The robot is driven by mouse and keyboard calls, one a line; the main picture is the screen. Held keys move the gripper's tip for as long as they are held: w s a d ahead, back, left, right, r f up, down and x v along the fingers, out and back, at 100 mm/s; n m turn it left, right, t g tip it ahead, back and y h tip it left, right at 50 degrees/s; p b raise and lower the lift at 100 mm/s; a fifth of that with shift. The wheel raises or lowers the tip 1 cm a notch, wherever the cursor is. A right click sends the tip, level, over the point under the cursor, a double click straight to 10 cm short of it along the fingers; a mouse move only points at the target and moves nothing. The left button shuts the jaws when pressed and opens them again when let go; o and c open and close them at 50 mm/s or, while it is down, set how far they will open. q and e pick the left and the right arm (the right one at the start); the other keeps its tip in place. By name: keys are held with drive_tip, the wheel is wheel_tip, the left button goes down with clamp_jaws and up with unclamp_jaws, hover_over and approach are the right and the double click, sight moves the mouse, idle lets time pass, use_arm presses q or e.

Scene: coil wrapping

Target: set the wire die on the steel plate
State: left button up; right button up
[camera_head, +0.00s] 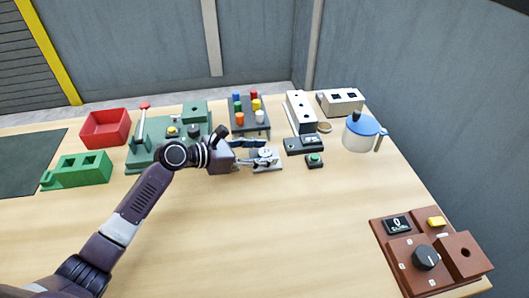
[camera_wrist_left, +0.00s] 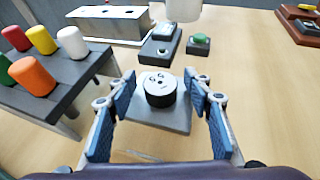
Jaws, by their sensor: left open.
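The wire die, a short round cylinder with a pale marked top and dark side (camera_wrist_left: 160,89), appears to rest on the square grey steel plate (camera_wrist_left: 170,122). It stands upright near the middle of the plate. In the head view the plate (camera_head: 273,165) lies at the table's middle, with the die partly hidden by my gripper. My left gripper (camera_wrist_left: 164,98) is open, its blue-padded fingers on either side of the die with visible gaps between. In the head view my left gripper (camera_head: 262,153) reaches in over the plate. My right gripper is not in view.
A grey stand with coloured pegs (camera_wrist_left: 40,85) is close on the left. A small scale-like device (camera_wrist_left: 161,45) and a green button box (camera_wrist_left: 198,44) stand behind the plate. A white jug with a blue lid (camera_head: 361,135) is further right. The table's front is clear.

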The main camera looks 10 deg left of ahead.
use_arm(q)
drive_tip(key=v, duration=1)
drive_tip(key=shift+s+f+b, duration=0.1)
drive_tip(key=shift+b, duration=0.2)
drive_tip(key=shift+s+a+r, duration=0.4)
drive_tip(key=shift+s+a, duration=0.05)
